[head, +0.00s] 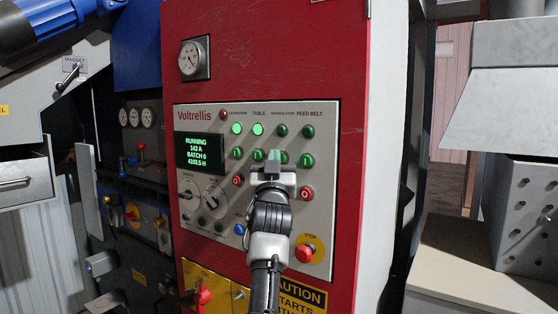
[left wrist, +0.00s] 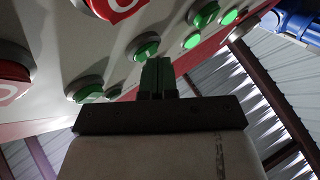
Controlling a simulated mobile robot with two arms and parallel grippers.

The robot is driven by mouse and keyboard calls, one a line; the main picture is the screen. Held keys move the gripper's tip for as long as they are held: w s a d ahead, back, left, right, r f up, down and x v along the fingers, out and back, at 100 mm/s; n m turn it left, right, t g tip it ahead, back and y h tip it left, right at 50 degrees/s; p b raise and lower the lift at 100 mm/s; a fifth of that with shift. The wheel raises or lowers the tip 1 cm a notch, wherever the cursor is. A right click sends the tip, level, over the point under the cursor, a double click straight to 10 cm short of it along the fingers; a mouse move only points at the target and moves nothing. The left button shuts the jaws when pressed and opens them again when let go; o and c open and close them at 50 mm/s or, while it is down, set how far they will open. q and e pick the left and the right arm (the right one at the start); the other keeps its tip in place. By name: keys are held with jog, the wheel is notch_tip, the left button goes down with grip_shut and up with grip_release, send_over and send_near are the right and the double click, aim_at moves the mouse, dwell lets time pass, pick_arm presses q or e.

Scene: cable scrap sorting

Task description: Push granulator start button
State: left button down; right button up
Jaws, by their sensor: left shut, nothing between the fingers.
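The granulator start button (head: 284,157) is a green button under the granulator label on the grey control panel (head: 190,115). My left gripper (head: 273,156) is in front of the panel and partly hides that button. Its fingers are shut and empty. In the left wrist view the fingertips (left wrist: 158,68) point at the panel, right beside the green button (left wrist: 147,47). I cannot tell whether they touch it. The granulator lamp (head: 282,131) above is dark. My right gripper is not in view.
The extractor lamp (head: 237,129) and table lamp (head: 258,129) glow green. The display (head: 199,154) reads RUNNING. Close by are the feed belt start button (head: 306,160), red stop buttons (head: 306,193) and a large red emergency stop (head: 305,252). A grey bench (head: 470,262) stands at right.

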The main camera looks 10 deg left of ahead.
pick_arm(q)
jog(key=shift+s+a, duration=0.1)
jog(key=shift+s+a+f+p, duration=0.1)
jog(key=shift+s+a+p, duration=0.15)
jog(key=shift+s, duration=0.45)
jog(key=shift+d, duration=0.1)
jog(key=shift+s, duration=0.1)
jog(key=s, duration=0.1)
jog(key=s+a+p, duration=0.1)
jog(key=s, duration=0.1)
jog(key=s+p, duration=0.1)
jog(key=shift+s+a, duration=0.25)
jog(key=shift+a, duration=0.15)
dwell(0.4)
